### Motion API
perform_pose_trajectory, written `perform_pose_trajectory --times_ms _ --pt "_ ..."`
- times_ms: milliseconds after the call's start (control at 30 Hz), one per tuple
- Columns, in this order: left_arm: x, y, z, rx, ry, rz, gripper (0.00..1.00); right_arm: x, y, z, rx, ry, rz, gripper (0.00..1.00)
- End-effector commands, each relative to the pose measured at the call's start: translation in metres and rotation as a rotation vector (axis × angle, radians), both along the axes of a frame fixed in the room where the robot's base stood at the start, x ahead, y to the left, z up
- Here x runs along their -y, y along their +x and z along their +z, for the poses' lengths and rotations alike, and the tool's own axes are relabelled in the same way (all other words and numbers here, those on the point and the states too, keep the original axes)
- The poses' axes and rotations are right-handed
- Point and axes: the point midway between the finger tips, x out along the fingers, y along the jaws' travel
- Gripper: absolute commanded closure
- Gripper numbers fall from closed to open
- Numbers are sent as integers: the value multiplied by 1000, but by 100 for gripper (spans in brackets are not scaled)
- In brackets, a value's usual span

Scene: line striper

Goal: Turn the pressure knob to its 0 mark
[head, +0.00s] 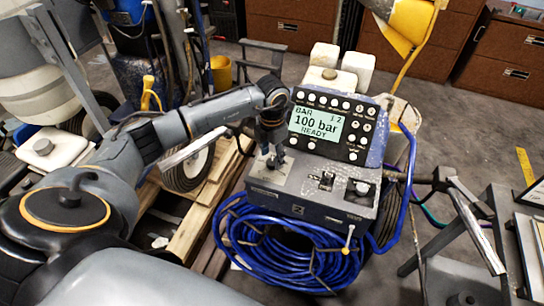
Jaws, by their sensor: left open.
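The striper's control box (300,193) stands in the middle, with a tilted front panel of round buttons. My left gripper (271,158) is open, pointing down at a pale plate (283,180) on the left of the box's ledge. The gripper hides much of what is on that plate, so I cannot make out the pressure knob or its marks there. I cannot tell whether the fingers touch anything. My right gripper is not in view.
A toggle switch (327,180) and a dark round fitting (362,187) sit right of the plate. A coiled blue hose (290,255) hangs in front of the box. Wooden planks (200,215) lie at left. A metal stand (440,230) is at right.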

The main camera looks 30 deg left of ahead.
Motion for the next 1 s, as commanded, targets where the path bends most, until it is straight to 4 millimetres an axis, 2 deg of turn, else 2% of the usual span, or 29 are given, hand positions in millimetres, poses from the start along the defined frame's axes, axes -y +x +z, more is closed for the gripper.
perform_pose_trajectory --times_ms 200,467,500,767,1000 --pt "0 0 -17 0 0 0 46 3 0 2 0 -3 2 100" --pt "0 0 -19 1 0 -1 46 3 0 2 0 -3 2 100" --pt "0 0 -19 1 0 0 48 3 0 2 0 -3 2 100" --pt "0 0 -19 1 0 0 100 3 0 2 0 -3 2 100" --pt "0 0 -19 1 0 17 100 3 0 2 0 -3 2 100"
